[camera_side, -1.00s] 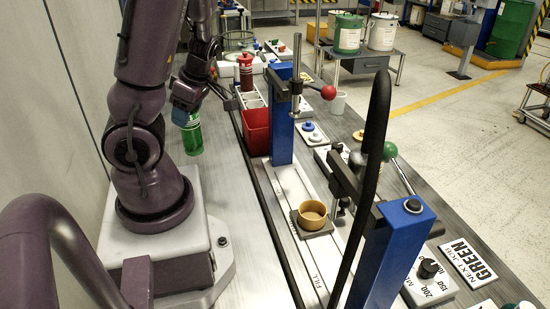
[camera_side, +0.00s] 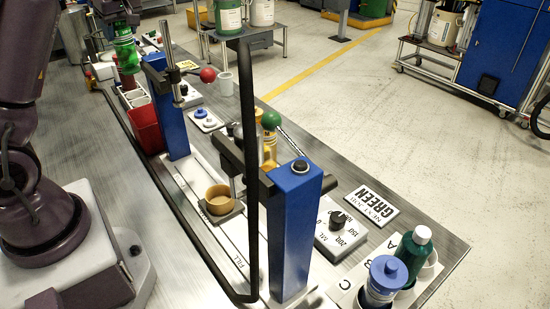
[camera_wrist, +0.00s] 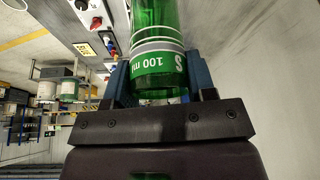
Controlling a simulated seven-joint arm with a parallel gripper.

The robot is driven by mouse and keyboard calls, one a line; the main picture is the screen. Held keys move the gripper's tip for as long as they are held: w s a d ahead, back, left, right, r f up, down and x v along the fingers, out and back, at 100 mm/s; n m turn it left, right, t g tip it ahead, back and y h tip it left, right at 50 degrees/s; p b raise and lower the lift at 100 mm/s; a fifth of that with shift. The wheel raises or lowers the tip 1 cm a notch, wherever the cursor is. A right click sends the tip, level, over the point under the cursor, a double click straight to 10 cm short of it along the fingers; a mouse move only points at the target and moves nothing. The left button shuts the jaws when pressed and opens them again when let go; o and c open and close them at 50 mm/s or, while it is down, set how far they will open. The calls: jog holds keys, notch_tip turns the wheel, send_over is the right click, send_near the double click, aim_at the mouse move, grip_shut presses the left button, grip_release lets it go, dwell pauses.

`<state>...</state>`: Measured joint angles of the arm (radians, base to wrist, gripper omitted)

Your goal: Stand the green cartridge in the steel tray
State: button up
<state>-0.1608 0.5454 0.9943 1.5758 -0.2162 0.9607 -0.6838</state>
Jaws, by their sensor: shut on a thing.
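The green cartridge (camera_side: 125,52) is in my gripper (camera_side: 122,22), at the top left of the side view. It looks roughly upright and off the table, in line with the red cartridge (camera_side: 127,82) behind or below it; its height is hard to judge. In the wrist view the clear green cartridge (camera_wrist: 160,65), with a "100 ml" label band, lies between my two fingers (camera_wrist: 160,85), shut on it. A light compartment rack (camera_side: 138,101) is near it. I cannot tell which piece is the steel tray.
A red bin (camera_side: 146,130) stands in front of the rack, beside a blue post (camera_side: 172,110). A tan cup (camera_side: 218,196) sits in the filling station. Bare bench (camera_side: 85,135) lies left of the bin.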

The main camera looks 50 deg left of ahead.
jog(key=w+d+r+m+t, duration=0.1)
jog(key=w+d+m, duration=0.2)
jog(key=w, duration=0.5)
jog(key=w+d+r+m+t, duration=0.1)
jog(key=w+d+r+m, duration=0.15)
jog(key=w, duration=0.45)
jog(key=w+d+f+m+t, duration=0.1)
jog(key=w+d+f+m, duration=0.25)
jog(key=w+d, duration=0.35)
jog(key=w+d+f+m+t, duration=0.15)
jog(key=w+d+f, duration=0.3)
jog(key=d, duration=0.45)
jog(key=w+d+f+m+h, duration=0.15)
jog(key=w+d, duration=0.25)
jog(key=d, duration=0.5)
jog(key=s+d+f+n+g+y, duration=0.1)
jog(key=s+d+f+n, duration=0.2)
jog(key=s+d+f, duration=0.7)
notch_tip(320, 180, down, 6)
jog(key=shift+s+a+f, duration=0.2)
jog(key=shift+s+a, duration=0.15)
jog(key=shift+a, duration=0.1)
jog(key=o, duration=1.2)
jog(key=shift+f, duration=0.15)
